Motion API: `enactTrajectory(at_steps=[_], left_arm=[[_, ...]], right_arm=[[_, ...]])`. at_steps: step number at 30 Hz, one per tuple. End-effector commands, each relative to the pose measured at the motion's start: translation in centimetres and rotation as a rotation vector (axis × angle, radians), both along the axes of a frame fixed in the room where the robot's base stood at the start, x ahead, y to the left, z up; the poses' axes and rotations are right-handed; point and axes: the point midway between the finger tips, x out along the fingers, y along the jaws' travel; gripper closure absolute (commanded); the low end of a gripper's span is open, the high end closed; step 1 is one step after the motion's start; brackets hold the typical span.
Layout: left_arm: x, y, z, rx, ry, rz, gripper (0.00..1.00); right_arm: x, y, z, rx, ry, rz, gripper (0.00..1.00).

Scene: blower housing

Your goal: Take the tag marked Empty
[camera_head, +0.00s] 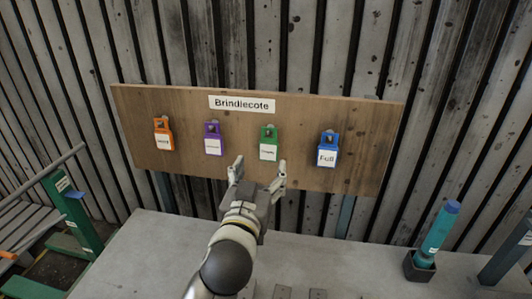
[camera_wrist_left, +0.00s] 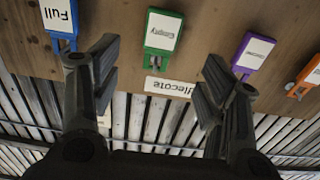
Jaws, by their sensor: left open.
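The green tag marked Empty (camera_head: 268,143) hangs on the wooden board, third from the left in the head view. In the left wrist view, which is upside down, the green tag (camera_wrist_left: 163,32) reads "Empty" and shows between the fingers, beyond their tips. My left gripper (camera_head: 260,171) is open and empty, just below and slightly left of the green tag in the head view. In the left wrist view my left gripper (camera_wrist_left: 158,58) has its fingers spread wide, with no tag between them. My right gripper is not in view.
The board (camera_head: 360,120), labelled Brindlecote (camera_head: 242,103), also holds an orange tag (camera_head: 163,134), a purple tag (camera_head: 212,139) and a blue tag marked Full (camera_head: 328,148). A grey table (camera_head: 330,265) lies below. A teal cylinder (camera_head: 437,232) stands in a dark holder at right.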

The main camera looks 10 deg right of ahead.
Motion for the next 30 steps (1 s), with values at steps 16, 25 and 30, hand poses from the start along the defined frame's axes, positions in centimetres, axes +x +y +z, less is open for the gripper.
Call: enactTrajectory(at_steps=[16, 25, 30], left_arm=[[7.0, -2.9, 0.2, 0.003, 0.001, 0.002, 0.32], [8.7, -3.6, 0.0, 0.000, 0.001, 0.000, 0.32], [8.8, -3.7, 0.0, -0.001, 0.001, 0.000, 0.32]], right_arm=[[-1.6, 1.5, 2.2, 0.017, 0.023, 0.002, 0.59], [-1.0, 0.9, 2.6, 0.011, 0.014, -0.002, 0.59], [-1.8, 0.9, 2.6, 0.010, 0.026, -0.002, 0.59]])
